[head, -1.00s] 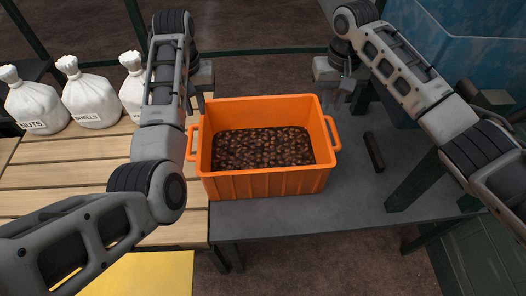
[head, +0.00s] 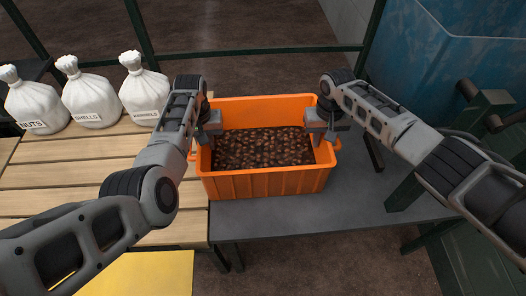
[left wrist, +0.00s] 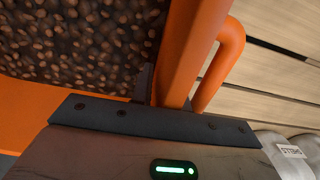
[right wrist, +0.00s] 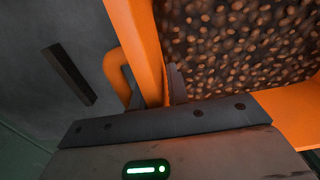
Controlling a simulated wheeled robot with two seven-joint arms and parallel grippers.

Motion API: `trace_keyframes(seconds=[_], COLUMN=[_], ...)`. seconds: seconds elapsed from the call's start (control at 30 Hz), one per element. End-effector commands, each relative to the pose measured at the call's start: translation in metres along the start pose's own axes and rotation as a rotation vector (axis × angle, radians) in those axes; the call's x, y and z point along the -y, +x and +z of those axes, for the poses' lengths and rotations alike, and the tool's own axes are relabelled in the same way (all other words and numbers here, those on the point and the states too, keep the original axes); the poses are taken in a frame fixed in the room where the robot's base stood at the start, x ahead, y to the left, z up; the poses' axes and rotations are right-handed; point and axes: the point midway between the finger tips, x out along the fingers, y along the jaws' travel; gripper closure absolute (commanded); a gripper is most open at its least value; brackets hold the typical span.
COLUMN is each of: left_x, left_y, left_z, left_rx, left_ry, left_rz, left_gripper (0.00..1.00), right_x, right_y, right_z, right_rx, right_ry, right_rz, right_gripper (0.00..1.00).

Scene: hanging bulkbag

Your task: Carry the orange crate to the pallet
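The orange crate (head: 265,184), filled with brown nuts or shells, stands upright on the grey table. The slatted wooden pallet (head: 60,182) lies to its left. My left gripper (head: 209,124) points down at the crate's left wall; in the left wrist view a finger lies against the wall's inner face (left wrist: 147,85), beside the handle. My right gripper (head: 322,126) is at the right wall in the same way, and its inner finger (right wrist: 175,85) touches that wall. Both look shut on the walls. The outer fingers are hidden behind the walls.
Three white sacks (head: 92,97) stand along the pallet's back edge; the pallet's front is bare. A dark bar (head: 374,153) lies right of the crate. A blue container (head: 455,45) stands at the back right. A yellow surface (head: 135,276) is at the front left.

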Motion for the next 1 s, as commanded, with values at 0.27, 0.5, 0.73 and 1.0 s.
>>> trace_keyframes(seconds=[0.27, 0.5, 0.73, 1.0], left_x=[0.0003, 0.0002, 0.0002, 0.0002], left_y=[-0.0003, -0.0004, -0.0006, -0.0007], left_z=[-0.0003, -0.0003, -0.0003, -0.0003], left_rx=[0.0, 0.0, 0.0, 0.0], left_ry=[-0.001, 0.0, 0.0, 0.0], left_rz=[0.0, 0.0, 0.0, 0.0], left_gripper=[1.0, 1.0, 1.0, 1.0], right_x=[0.0001, -0.0001, -0.0004, -0.0005], right_y=[0.0001, -0.0001, -0.0003, -0.0004], right_z=[0.0001, 0.0001, 0.0, -0.0001], right_rx=[0.0, 0.0, 0.0, 0.0], right_ry=[0.0, 0.0, 0.001, 0.001], right_rz=[0.0, 0.0, 0.001, 0.001], right_gripper=[1.0, 1.0, 1.0, 1.0])
